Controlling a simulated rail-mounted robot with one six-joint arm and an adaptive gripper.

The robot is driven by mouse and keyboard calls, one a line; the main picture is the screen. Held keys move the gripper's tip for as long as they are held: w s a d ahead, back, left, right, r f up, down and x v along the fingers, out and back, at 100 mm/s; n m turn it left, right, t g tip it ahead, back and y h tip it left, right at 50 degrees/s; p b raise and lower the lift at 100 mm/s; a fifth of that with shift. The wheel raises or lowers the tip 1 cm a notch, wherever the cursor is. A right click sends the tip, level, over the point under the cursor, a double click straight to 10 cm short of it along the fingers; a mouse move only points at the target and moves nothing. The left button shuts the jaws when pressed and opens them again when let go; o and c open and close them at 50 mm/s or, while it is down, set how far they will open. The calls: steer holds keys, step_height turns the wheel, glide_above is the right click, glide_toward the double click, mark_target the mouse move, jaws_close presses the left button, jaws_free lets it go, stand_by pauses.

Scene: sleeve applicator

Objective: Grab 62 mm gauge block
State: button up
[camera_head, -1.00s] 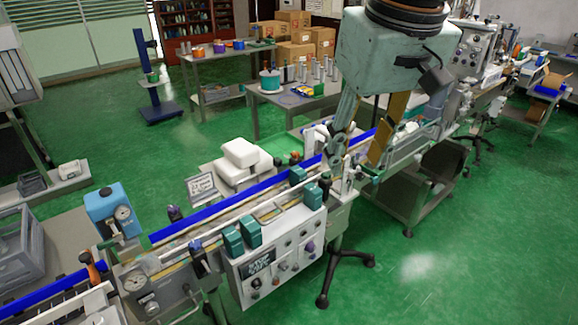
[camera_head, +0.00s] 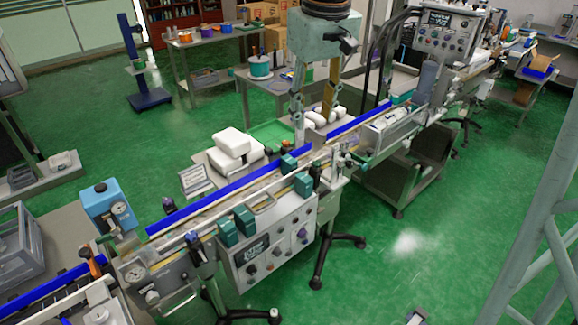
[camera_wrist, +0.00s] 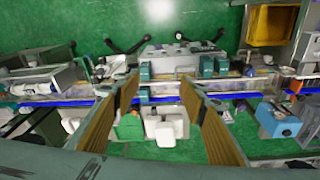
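Several teal blocks stand on the sleeve applicator line; no size marking is legible, so I cannot tell which is the 62 mm gauge block. Two stand together at the front, one block (camera_head: 226,232) left of another (camera_head: 244,220). One block (camera_head: 303,184) stands farther right and another (camera_head: 288,164) behind it by the blue rail. In the wrist view, a single block (camera_wrist: 145,70), a pair (camera_wrist: 207,66) and a block by the rail (camera_wrist: 144,94) show. My gripper (camera_head: 315,122) hangs above the line's far side, fingers apart and empty; the wrist view looks down between its fingers (camera_wrist: 160,88).
The conveyor's blue rail (camera_head: 230,189) runs along the line. White rounded parts (camera_head: 232,143) lie behind it. A blue gauge unit (camera_head: 108,205) stands at left and a control cabinet (camera_head: 450,30) at the back right. Green floor (camera_head: 430,260) is open in front.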

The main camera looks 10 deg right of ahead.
steer(key=w+f+n+p, duration=0.1)
steer(key=w+f+p, duration=0.1)
steer(key=w+f, duration=0.35)
steer(key=w+f+p, duration=0.1)
steer(key=w+f, duration=0.2)
steer(key=w, duration=0.6)
steer(key=n+g+p, duration=0.2)
steer(key=p, duration=0.2)
glide_above(289, 159)
step_height(289, 159, down, 14)
steer(key=shift+f, duration=0.1)
steer(key=shift+f, duration=4.2)
steer(key=shift+f, duration=0.1)
steer(key=shift+f, duration=2.5)
steer(key=shift+c, duration=0.4)
